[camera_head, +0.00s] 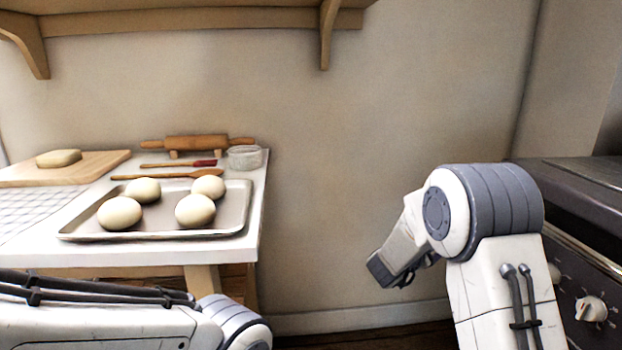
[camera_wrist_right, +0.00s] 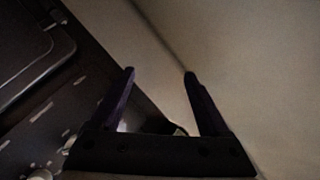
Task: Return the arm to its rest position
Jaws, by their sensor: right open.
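My right arm (camera_head: 487,215) is bent at the right side of the head view, between the table and the stove. Its gripper end points down and left, and its fingers cannot be made out there. In the right wrist view my right gripper (camera_wrist_right: 158,85) is open with nothing between its fingers. My left arm (camera_head: 110,318) crosses the bottom left of the head view. Its gripper is out of the picture.
A white table (camera_head: 255,200) at left holds a baking tray (camera_head: 150,236) with several dough balls, a rolling pin (camera_head: 195,142), and a cutting board (camera_head: 95,167). A dark stove (camera_head: 570,200) stands close on the right. The wall between is bare.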

